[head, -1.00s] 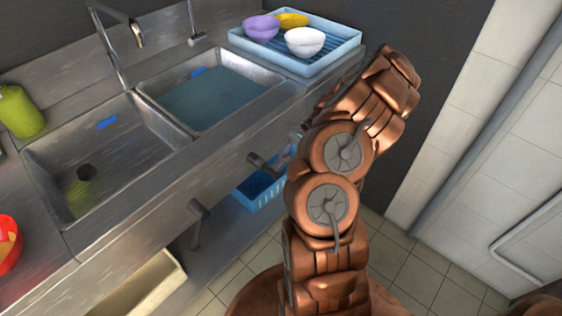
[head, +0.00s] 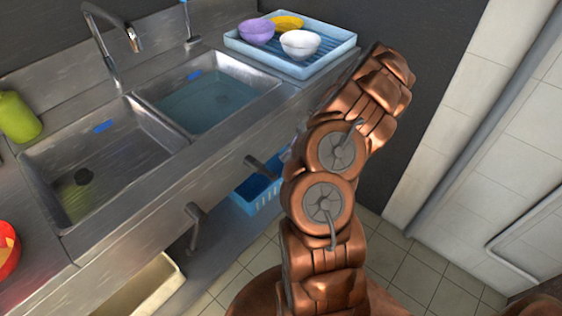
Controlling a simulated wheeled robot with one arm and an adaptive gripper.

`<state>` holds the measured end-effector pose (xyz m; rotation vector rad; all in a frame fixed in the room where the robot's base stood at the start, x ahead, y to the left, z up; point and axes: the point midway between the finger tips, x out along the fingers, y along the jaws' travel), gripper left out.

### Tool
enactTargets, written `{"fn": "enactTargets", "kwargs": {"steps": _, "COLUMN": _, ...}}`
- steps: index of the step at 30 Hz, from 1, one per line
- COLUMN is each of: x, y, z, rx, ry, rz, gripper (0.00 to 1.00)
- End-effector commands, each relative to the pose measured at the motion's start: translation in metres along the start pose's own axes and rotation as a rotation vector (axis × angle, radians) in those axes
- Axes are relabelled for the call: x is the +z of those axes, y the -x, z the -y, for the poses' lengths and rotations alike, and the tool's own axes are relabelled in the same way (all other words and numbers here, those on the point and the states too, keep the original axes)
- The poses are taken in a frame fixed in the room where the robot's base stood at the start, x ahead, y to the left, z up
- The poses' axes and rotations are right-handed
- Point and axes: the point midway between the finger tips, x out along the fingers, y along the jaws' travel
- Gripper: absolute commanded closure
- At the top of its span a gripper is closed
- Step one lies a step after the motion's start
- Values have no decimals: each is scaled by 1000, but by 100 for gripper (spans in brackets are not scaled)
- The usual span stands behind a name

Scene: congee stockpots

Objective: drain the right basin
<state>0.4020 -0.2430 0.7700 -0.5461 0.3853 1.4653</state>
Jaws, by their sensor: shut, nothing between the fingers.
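The right basin (head: 262,83) holds clear bluish water, and a small blue mark (head: 194,75) is on its back wall. The left basin (head: 30,165) has a dark drain hole (head: 83,177) showing in its floor. Two dark grey lever handles stick out below the front of the sink: a right one (head: 262,168) and a left one (head: 194,222). My copper arm rises just right of the right lever. My gripper's fingers are hidden behind the arm, so I cannot tell whether they touch that lever.
A blue tray (head: 234,44) with purple (head: 256,32), yellow (head: 288,22) and white bowls (head: 300,43) stands right of the basins. A faucet (head: 108,50), a green bottle (head: 17,117) and a red bowl (head: 7,262) are at left. A blue crate (head: 262,197) sits beneath. Tiled floor is open at right.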

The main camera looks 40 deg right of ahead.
Motion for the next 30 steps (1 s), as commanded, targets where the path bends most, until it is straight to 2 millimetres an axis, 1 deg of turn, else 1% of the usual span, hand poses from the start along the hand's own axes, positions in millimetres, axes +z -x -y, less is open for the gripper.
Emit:
{"fn": "enactTargets", "kwargs": {"steps": 3, "x": -4, "y": 16, "z": 1, "rx": -4, "ry": 0, "rz": -8, "gripper": 100}}
{"fn": "enactTargets", "kwargs": {"steps": 15, "x": -8, "y": 57, "z": 0, "rx": -3, "ry": -1, "rz": -6, "gripper": 100}}
{"fn": "enactTargets", "kwargs": {"steps": 21, "x": -7, "y": 73, "z": -1, "rx": -2, "ry": -2, "rz": -5, "gripper": 100}}
{"fn": "enactTargets", "kwargs": {"steps": 30, "x": -7, "y": 88, "z": 0, "rx": -2, "ry": -2, "rz": -6, "gripper": 100}}
